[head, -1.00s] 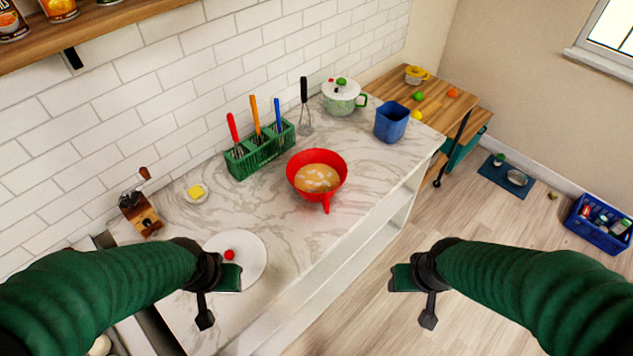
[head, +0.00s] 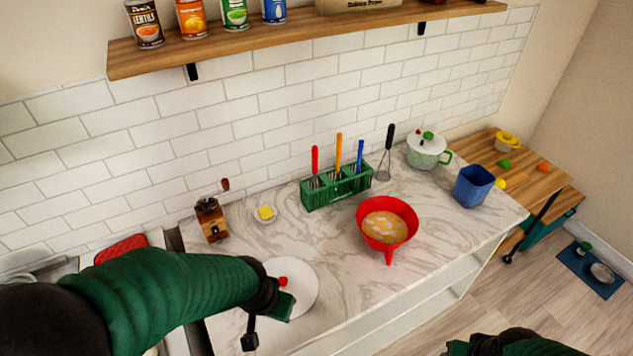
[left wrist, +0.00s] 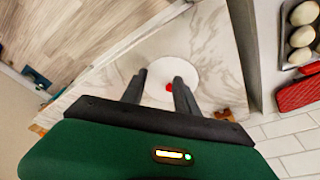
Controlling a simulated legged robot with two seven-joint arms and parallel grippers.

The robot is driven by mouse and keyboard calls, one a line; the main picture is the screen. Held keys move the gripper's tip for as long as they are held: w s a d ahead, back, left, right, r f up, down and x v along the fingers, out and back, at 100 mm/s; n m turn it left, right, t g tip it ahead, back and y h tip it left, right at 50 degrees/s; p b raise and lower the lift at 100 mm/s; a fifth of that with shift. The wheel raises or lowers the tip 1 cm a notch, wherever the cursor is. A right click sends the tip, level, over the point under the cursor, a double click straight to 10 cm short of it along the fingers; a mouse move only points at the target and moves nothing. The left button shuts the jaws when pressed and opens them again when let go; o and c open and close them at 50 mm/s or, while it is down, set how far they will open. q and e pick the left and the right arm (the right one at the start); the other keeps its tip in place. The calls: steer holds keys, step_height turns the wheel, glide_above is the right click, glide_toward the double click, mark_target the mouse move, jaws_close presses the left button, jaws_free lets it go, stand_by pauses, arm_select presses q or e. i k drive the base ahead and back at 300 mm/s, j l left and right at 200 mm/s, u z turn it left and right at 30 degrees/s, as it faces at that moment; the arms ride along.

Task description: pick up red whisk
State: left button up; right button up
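The red whisk (head: 315,163) stands handle up in the left part of the green holder (head: 322,197) on the marble counter. An orange-handled whisk (head: 338,153) and a blue-handled one (head: 360,154) stand in the same holder. My left gripper (head: 268,320) is over the near counter edge by the white plate (head: 306,300), to the left of and nearer than the holder. In the left wrist view its two fingers (left wrist: 160,90) are apart with nothing between them. My right gripper (head: 462,350) is at the bottom edge, mostly cut off.
A coffee grinder (head: 211,220) and butter dish (head: 265,214) stand to the left. A shelf (head: 290,38) with cans hangs above. Marble between plate and holder is clear.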

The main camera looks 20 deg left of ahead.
mark_target(315, 148)
steer(key=i+l+u, duration=0.2)
steer(key=i+l, duration=0.2)
steer(key=l, duration=0.2)
steer(key=i+l, duration=0.2)
steer(key=l, duration=0.15)
steer(key=i+l+u, duration=0.25)
steer(key=i+l, duration=0.15)
steer(key=l, duration=0.3)
